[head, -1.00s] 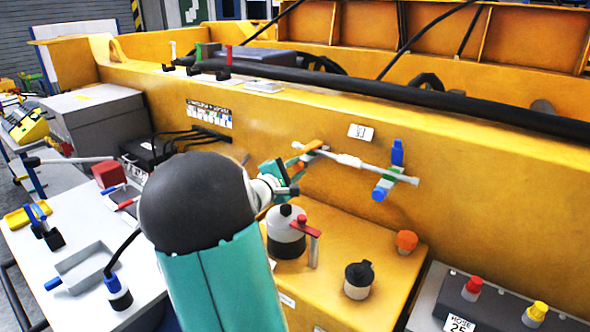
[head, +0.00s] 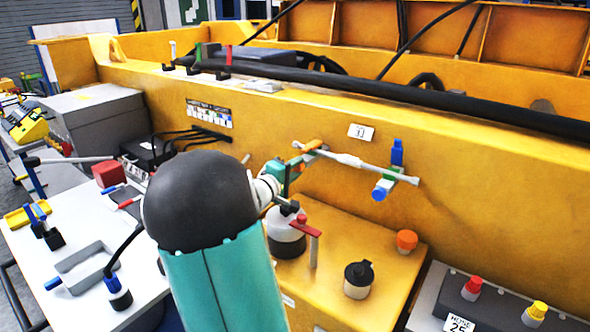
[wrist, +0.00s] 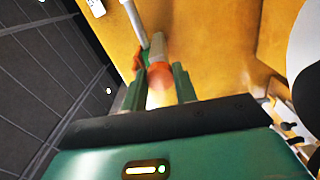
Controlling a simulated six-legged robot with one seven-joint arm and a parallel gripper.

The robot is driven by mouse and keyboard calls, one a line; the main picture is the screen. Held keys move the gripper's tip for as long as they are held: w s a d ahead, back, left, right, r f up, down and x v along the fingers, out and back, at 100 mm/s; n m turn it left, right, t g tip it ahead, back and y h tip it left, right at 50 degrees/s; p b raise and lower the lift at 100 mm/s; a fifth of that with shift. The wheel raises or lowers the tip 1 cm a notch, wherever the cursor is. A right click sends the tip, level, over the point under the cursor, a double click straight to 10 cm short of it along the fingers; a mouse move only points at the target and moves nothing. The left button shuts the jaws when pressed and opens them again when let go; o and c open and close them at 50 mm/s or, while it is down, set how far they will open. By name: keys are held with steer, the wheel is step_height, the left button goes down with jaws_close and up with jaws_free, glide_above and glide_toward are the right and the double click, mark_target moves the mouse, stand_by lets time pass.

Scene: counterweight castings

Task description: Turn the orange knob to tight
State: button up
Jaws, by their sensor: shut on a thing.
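The orange knob (head: 312,146) is at the left end of a thin grey rod (head: 350,160) in front of the yellow wall. My gripper (head: 296,160) reaches it from the left and is shut on it. In the wrist view, the orange knob (wrist: 159,74) sits between the two green fingers of my gripper (wrist: 160,82), blurred and partly hidden by them. The grey rod (wrist: 133,18) runs up and away from there. A marking for tight cannot be made out.
Below stand a white jar (head: 286,240), a red-handled valve (head: 310,235), a black-capped jar (head: 358,280) and a separate orange cap (head: 406,241). A white table (head: 70,235) with tools is at left.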

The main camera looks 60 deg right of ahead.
stand_by(0.3)
steer(key=o, duration=1)
steer(key=shift+c, duration=0.2)
steer(key=shift+a, duration=0.1)
steer(key=w+a, duration=0.2)
steer(key=a, duration=1.1)
steer(key=shift+a, duration=0.3)
steer(key=shift+w, duration=0.1)
